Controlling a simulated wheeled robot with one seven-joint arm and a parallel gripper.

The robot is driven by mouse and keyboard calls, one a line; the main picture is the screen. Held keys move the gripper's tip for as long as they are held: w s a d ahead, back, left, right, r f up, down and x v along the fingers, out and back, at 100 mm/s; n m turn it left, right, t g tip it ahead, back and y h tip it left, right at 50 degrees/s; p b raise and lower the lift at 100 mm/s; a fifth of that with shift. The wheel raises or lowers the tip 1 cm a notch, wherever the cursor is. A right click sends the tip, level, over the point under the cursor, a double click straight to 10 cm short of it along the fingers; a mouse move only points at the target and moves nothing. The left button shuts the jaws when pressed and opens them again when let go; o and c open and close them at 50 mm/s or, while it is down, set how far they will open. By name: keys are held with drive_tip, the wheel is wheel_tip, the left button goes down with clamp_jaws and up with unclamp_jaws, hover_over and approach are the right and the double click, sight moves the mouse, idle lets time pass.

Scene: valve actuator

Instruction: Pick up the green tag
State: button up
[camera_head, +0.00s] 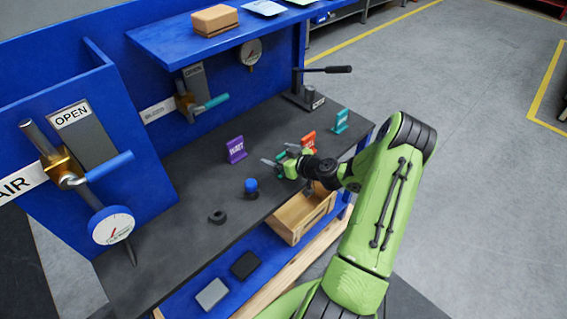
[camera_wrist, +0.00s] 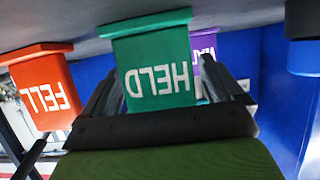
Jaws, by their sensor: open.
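The green tag (camera_wrist: 157,70), lettered HELD, stands on the bench and appears upside down in the wrist view. In the head view only a small part of it (camera_head: 281,157) shows at my gripper (camera_head: 277,162), between the purple and red-orange tags. My gripper is open, and its dark fingers (camera_wrist: 160,95) lie on either side of the green tag in the wrist view. I cannot tell whether either finger touches it.
A purple tag (camera_head: 236,150) and a red-orange tag (camera_head: 308,142) flank the green one. A teal tag (camera_head: 341,121) stands farther right. A blue-topped knob (camera_head: 251,187) and black ring (camera_head: 217,217) sit nearer.

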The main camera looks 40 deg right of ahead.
drive_tip(key=shift+s, duration=0.1)
drive_tip(key=c, duration=1)
wheel_tip(320, 180, up, 18)
drive_tip(key=shift+r+p, duration=0.1)
drive_tip(key=shift+p, duration=1.05)
drive_tip(key=shift+c, duration=0.3)
